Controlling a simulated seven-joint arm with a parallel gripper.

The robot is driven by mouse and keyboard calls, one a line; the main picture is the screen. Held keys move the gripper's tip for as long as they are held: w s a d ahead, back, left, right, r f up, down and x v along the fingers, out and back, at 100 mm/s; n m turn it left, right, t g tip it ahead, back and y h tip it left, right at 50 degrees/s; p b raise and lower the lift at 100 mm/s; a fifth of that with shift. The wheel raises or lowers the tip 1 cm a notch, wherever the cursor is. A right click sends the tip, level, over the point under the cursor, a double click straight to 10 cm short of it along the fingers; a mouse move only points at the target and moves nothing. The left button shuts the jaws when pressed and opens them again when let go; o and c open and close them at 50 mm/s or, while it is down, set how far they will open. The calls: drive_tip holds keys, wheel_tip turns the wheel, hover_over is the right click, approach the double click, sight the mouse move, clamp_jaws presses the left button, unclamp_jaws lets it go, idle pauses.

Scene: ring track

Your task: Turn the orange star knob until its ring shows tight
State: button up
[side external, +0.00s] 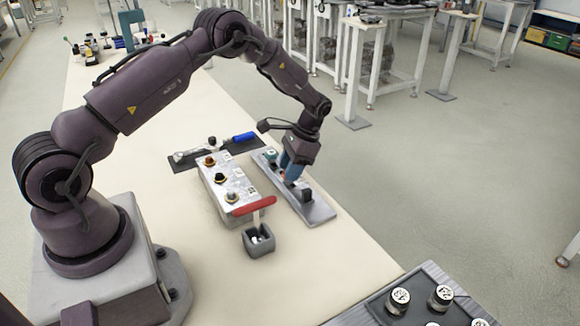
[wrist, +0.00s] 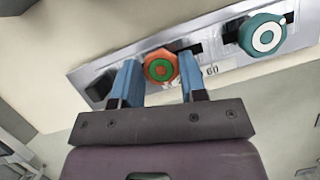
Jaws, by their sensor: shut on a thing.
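The orange star knob (wrist: 160,67) sits on a grey metal plate (wrist: 215,18) in the wrist view, with a green ring around a small orange centre on its face. My gripper (wrist: 159,80) has its two blue fingers on either side of the knob, shut on it. In the side view my gripper (side external: 289,170) reaches down to the plate (side external: 318,210) and mostly hides the knob. A label ending in "60" is partly visible beside the knob, partly covered by the right finger.
A teal knob with a white ring (wrist: 263,35) is on the same plate, right of the orange one. A black part (side external: 306,194) is at its other end. A box with several knobs (side external: 222,180) and a red-handled tool in a grey holder (side external: 258,242) stand nearby.

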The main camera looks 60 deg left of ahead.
drive_tip(key=shift+w+r, duration=0.1)
drive_tip(key=shift+r, duration=0.1)
drive_tip(key=o, duration=0.9)
drive_tip(key=shift+f, duration=0.1)
drive_tip(key=shift+o, duration=0.2)
drive_tip(key=v, duration=1.3)
